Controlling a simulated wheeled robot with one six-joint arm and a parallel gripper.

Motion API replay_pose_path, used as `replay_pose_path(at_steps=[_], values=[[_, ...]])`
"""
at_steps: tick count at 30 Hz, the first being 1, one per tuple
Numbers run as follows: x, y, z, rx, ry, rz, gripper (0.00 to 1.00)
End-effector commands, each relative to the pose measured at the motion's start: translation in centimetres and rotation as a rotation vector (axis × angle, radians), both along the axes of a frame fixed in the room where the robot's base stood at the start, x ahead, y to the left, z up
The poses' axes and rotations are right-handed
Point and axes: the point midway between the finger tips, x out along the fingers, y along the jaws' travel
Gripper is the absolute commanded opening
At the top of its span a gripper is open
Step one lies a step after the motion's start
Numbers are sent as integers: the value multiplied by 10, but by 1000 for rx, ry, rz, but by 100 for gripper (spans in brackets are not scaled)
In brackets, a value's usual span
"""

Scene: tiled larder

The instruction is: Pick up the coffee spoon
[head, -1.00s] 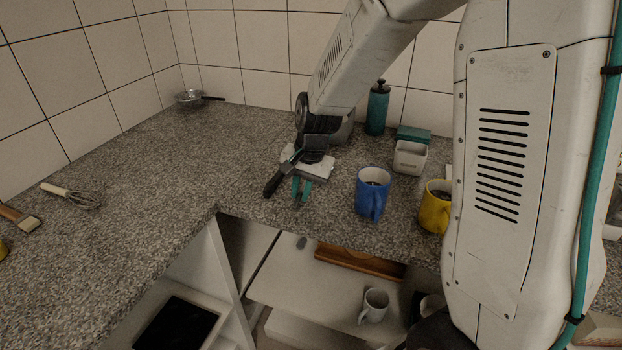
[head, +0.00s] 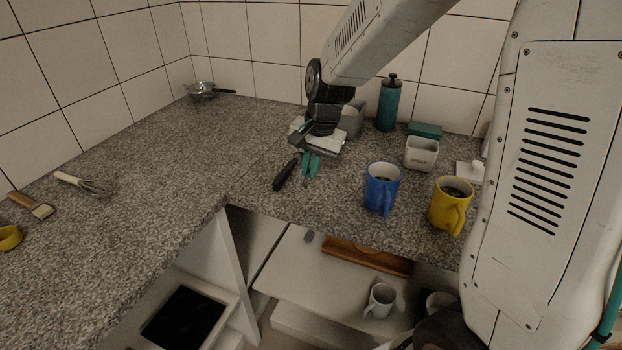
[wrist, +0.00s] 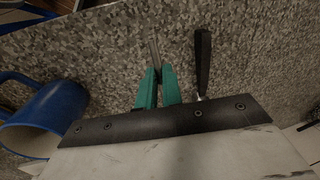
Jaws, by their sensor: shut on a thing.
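The coffee spoon shows in the wrist view as a thin metal strip (wrist: 153,50) sticking out past the teal fingertips of my gripper (wrist: 158,74). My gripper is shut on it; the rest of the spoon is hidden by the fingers. In the head view my gripper (head: 311,165) points down over the counter, left of the blue mug, and the spoon is too small to make out there. I cannot tell whether the spoon touches the counter.
A black-handled tool (head: 286,174) lies close left of my gripper. A blue mug (head: 381,190) and yellow mug (head: 450,206) stand to the right. A white pot (head: 421,154) and teal bottle (head: 388,103) are behind. The counter's left middle is clear; its front edge is near.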

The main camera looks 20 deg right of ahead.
Motion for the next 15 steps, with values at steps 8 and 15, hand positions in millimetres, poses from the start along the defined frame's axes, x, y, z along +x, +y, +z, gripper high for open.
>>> replay_pose_path(at_steps=[8,15], values=[[0,0,73,0,-6,-1,0],[0,0,115,0,-3,0,0]])
